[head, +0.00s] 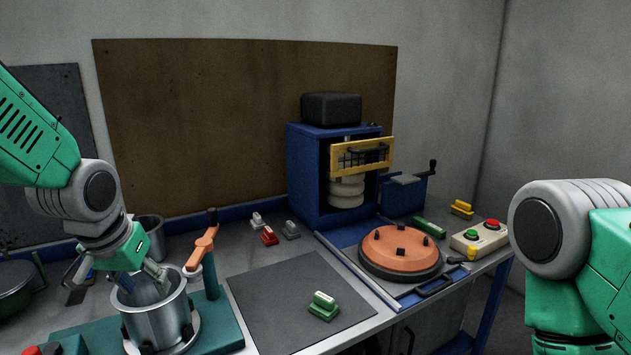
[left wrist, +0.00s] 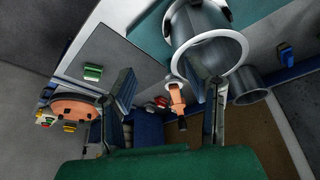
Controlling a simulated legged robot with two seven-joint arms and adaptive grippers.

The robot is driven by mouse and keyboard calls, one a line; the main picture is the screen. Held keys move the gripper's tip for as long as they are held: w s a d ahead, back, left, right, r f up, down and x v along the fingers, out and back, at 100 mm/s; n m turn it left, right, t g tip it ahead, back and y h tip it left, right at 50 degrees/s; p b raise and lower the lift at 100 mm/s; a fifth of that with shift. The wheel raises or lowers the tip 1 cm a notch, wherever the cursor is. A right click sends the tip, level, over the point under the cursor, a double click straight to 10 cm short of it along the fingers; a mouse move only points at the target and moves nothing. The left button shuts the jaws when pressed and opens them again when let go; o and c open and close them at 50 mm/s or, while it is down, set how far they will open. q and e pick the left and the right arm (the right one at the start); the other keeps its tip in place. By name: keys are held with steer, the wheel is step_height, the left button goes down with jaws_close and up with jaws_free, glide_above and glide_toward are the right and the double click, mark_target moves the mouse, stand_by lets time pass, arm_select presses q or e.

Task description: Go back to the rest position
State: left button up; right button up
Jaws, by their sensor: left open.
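My left gripper (head: 138,280) is open over the mouth of a grey metal pot (head: 157,324). The fingertips overlap the pot's rim in the head view; I cannot tell whether they touch it. In the left wrist view, my left gripper (left wrist: 170,95) has its fingers spread, with nothing held between them. The pot (left wrist: 215,55) lies beyond the right finger there. My right arm (head: 570,240) shows at the right edge of the head view, and its gripper is out of view.
An orange lever (head: 203,247) stands right beside the pot. A second metal pot (head: 152,237) stands behind the arm. A dark mat (head: 290,305) holds a green-and-white block (head: 323,304). An orange round lid (head: 400,248) and a blue cabinet (head: 306,175) are farther right.

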arm_select(q)
steer(key=s+f+g+b, duration=0.1)
steer(key=s+f+b, duration=0.35)
steer(key=f, duration=0.95)
steer(key=s+f+g+b, duration=0.1)
steer(key=s+f+b, duration=0.4)
steer(key=f, duration=1)
steer(key=s+f+g+b, duration=0.1)
steer(key=s+f+b, duration=0.5)
steer(key=s+f, duration=1.3)
steer(key=shift+s+a, duration=0.25)
steer(key=shift+s, duration=0.2)
steer(key=shift+w, duration=0.15)
